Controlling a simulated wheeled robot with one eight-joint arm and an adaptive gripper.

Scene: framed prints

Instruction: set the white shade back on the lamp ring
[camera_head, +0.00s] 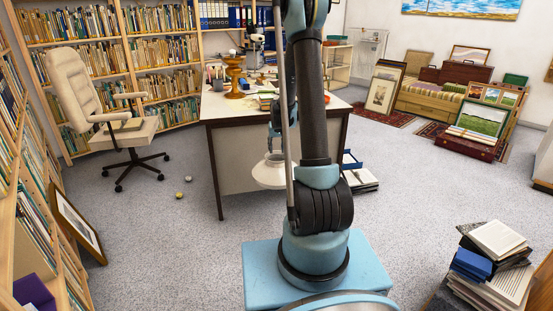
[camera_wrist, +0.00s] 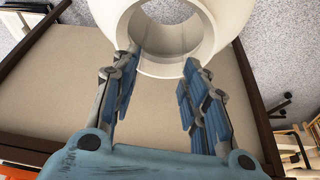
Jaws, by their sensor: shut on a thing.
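The white shade (camera_head: 266,178) hangs in front of the desk's front side, below the level of its top. My gripper (camera_head: 275,148) is above it and is partly hidden by my own arm. In the wrist view my gripper (camera_wrist: 160,66) has both fingers at the near edge of the shade (camera_wrist: 232,22), whose round opening faces the camera. The gripper is shut on the shade. An amber-brown turned stand (camera_head: 234,74), which looks like the lamp base, stands upright on the desk top. Whether it carries the ring is too small to tell.
The desk (camera_head: 225,108) also bears books, a pen holder and other small items. An office chair (camera_head: 95,100) stands to its left. Two small balls (camera_head: 188,179) lie on the floor. Book piles (camera_head: 361,180) lie right of the desk.

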